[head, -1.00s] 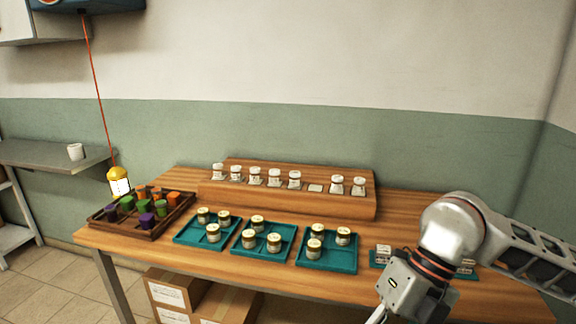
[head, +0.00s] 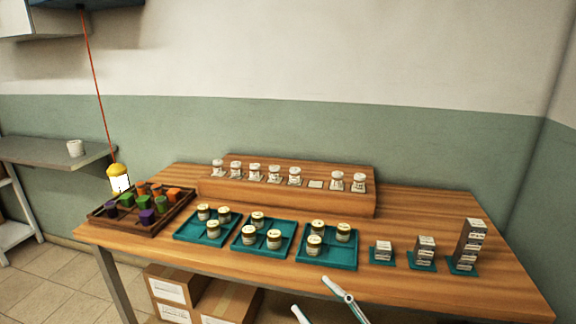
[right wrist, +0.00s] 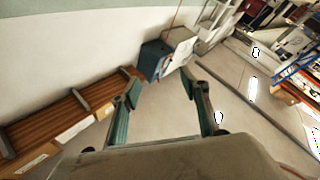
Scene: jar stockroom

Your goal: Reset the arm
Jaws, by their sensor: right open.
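My right gripper (head: 322,296) shows at the bottom edge of the head view, in front of the table's near edge. Its fingers are apart, with nothing between them. In the right wrist view the same gripper (right wrist: 158,98) has its two teal fingers spread, with pale floor between and beyond them. My left gripper is in neither view.
The wooden table (head: 420,290) bears teal trays (head: 330,266) of jars, a dark crate (head: 150,232) of coloured blocks, a raised shelf (head: 280,198) with white-lidded jars, and stacks of labelled boxes (head: 470,240) on teal bases. Cardboard boxes (head: 232,300) stand below.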

